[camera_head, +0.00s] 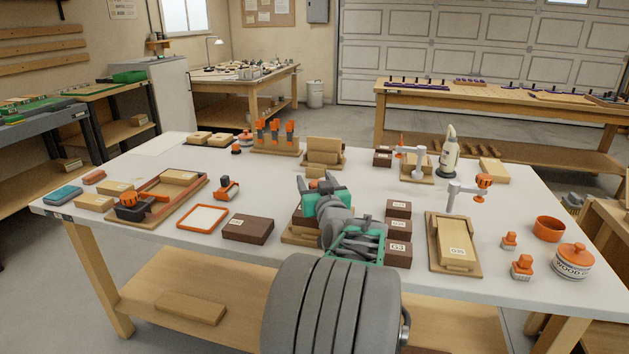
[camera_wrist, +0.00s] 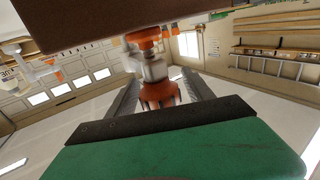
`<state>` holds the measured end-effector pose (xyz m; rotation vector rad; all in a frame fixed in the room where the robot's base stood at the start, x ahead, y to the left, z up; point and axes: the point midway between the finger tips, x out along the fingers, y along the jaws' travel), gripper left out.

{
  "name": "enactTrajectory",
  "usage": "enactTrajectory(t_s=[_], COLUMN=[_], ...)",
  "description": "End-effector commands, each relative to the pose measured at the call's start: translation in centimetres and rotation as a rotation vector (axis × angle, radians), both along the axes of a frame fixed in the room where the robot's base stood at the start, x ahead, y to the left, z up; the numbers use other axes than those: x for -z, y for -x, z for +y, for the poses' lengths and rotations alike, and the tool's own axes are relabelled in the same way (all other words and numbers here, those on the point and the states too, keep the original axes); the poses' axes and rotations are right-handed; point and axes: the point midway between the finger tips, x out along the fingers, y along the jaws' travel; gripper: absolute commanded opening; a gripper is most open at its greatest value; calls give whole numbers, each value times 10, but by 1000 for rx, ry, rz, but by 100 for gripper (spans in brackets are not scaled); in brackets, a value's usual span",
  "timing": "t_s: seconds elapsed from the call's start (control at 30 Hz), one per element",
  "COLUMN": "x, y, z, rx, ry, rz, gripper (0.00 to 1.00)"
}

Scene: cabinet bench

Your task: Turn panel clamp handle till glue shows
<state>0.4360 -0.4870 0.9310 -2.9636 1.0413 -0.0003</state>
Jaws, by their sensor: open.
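My gripper (camera_head: 322,190) is over the middle of the white bench, beside a stack of boards. In the wrist view, an orange ribbed clamp handle (camera_wrist: 160,95) lies between its two dark fingers, with a pale metal clamp body (camera_wrist: 153,68) beyond it. The fingers stand apart on either side of the handle; I cannot tell if either touches it. In the head view my gripper and arm hide most of this clamp, and only a bit of orange (camera_head: 316,183) shows by the jaws. The board joint is hidden, and I see no glue.
Dark brown blocks (camera_head: 398,228) stand close right of my arm, another (camera_head: 248,229) to the left. A white clamp with an orange knob (camera_head: 484,181) stands by a board tray (camera_head: 434,258) at right. A glue bottle (camera_head: 449,155) stands behind. A dark board (camera_wrist: 100,20) crosses the wrist view's top.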

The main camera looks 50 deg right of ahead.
Motion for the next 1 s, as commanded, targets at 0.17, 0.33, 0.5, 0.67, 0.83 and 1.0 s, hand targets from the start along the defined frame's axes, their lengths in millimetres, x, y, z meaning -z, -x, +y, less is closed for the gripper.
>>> enactTrajectory(t_s=[0.17,0.33,0.5,0.67,0.83,1.0], x=[0,0,0,0,0,0], y=[-4,-4,-4,-4,-4,-4], z=[-3,-3,-3,-3,-3,-3], rx=[0,0,0,0,0,0], ry=[0,0,0,0,0,0], rz=[0,0,0,0,0,0], gripper=[60,56,42,29,15,1])
